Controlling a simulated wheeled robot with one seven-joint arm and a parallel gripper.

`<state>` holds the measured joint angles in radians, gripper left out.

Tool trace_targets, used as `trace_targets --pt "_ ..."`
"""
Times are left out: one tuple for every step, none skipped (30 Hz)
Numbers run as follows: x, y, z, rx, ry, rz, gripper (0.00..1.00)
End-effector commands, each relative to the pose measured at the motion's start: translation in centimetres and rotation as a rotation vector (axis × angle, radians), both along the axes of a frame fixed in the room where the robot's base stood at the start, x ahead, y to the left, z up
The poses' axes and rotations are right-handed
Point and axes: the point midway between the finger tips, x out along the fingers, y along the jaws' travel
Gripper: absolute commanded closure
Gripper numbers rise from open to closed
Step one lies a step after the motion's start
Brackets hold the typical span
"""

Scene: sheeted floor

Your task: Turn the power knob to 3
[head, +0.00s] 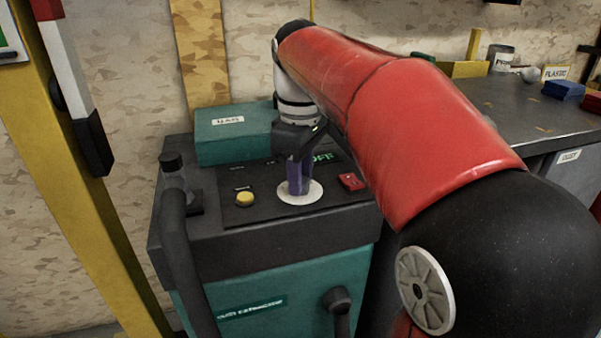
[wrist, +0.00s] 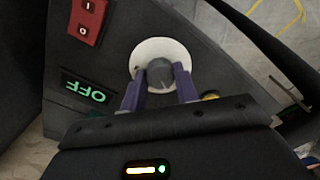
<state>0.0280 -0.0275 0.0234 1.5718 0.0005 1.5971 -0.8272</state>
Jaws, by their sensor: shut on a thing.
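The power knob (wrist: 160,73) is a grey round knob on a white dial plate (wrist: 148,50), set in the dark top panel of the teal dust extractor (head: 270,290). In the head view the white plate (head: 300,197) shows below my fingers and the knob is hidden behind them. My gripper (wrist: 160,90) points down at the panel, its purple fingers shut on the knob, one on each side. In the head view my gripper (head: 299,188) stands over the plate. A green display (wrist: 86,92) reads OFF. The numbers on the dial cannot be read.
A red rocker switch (head: 351,181) lies right of the dial and a yellow button (head: 244,199) left of it. A teal box (head: 235,133) stands behind the panel. A dark hose (head: 175,240) rises at the left. A dark bench (head: 510,110) with bins is at the right.

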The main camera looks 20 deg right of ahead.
Motion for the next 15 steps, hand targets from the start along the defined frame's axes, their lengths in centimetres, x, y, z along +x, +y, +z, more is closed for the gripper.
trace_targets --pt "-0.01 0.01 0.03 0.0 0.0 -0.002 0.93" --pt "-0.01 0.01 0.04 0.0 0.0 -0.005 0.93" --pt "-0.01 0.01 0.06 0.0 0.0 -0.011 0.93" --pt "-0.01 0.01 0.08 0.0 0.0 -0.016 0.93" --pt "-0.01 0.01 0.09 0.001 0.001 -0.023 0.93" --pt "-0.02 0.02 0.12 0.001 0.001 -0.034 0.93" --pt "-0.03 0.03 0.13 0.0 0.001 -0.045 0.93" --pt "-0.04 0.02 0.15 0.0 0.001 -0.058 0.93" --pt "-0.04 0.03 0.17 0.001 0.002 -0.076 0.93" --pt "-0.05 0.03 0.18 0.0 0.003 -0.093 0.93" --pt "-0.05 0.03 0.2 0.0 0.003 -0.111 0.93" --pt "-0.04 0.04 0.24 0.001 0.002 -0.137 0.93" --pt "-0.03 0.04 0.26 0.0 0.001 -0.16 0.93" --pt "-0.03 0.04 0.28 0.0 0.001 -0.183 0.93" --pt "-0.04 0.06 0.29 0.0 0.001 -0.216 0.93"
